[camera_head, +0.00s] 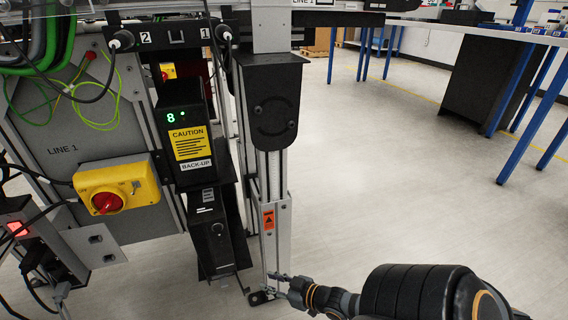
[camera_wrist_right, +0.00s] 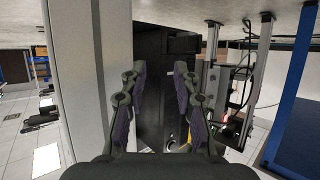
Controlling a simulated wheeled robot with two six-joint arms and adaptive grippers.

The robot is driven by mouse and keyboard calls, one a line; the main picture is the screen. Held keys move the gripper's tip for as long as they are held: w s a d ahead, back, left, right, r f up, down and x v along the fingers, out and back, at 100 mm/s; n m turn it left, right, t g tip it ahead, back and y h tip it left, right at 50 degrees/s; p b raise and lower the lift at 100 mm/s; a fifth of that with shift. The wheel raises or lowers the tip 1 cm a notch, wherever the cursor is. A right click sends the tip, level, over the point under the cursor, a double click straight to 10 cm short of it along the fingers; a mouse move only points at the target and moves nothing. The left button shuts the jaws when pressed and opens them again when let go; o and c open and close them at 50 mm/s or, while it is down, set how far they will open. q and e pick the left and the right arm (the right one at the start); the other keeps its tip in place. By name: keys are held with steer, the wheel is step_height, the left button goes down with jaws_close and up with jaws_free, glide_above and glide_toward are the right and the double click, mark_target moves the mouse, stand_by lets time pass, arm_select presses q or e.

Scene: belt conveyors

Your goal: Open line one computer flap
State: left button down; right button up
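A black tower (camera_head: 212,240), which looks like the line one computer, stands low under the caution-labelled back-up unit. Its dark front has a round lock-like spot and pale markings. I cannot make out an open flap on it. My right gripper (camera_head: 281,282) is low, to the right of the tower and near the foot of the metal post. In the right wrist view its fingers (camera_wrist_right: 160,85) are apart with nothing between them. A dark cabinet-like body (camera_wrist_right: 154,65) shows beyond them; I cannot tell whether the fingertips touch anything. My left gripper is not in view.
The metal post (camera_head: 273,215) stands between the tower and open floor. A back-up unit (camera_head: 187,130) sits above the tower. A yellow box with a red switch (camera_head: 115,188) is on the LINE 1 panel (camera_head: 62,125). Clear floor (camera_head: 400,180) lies right, with blue-legged benches (camera_head: 522,120) beyond.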

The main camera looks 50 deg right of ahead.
steer(key=s+d+p, duration=0.1)
steer(key=s+d+r+p, duration=0.1)
steer(key=shift+s+d+r, duration=0.2)
steer(key=shift+s+d, duration=0.1)
steer(key=shift+p, duration=0.4)
steer(key=shift+s, duration=0.1)
steer(key=v, duration=0.7)
steer(key=shift+r, duration=0.15)
steer(key=shift+s+d, duration=0.1)
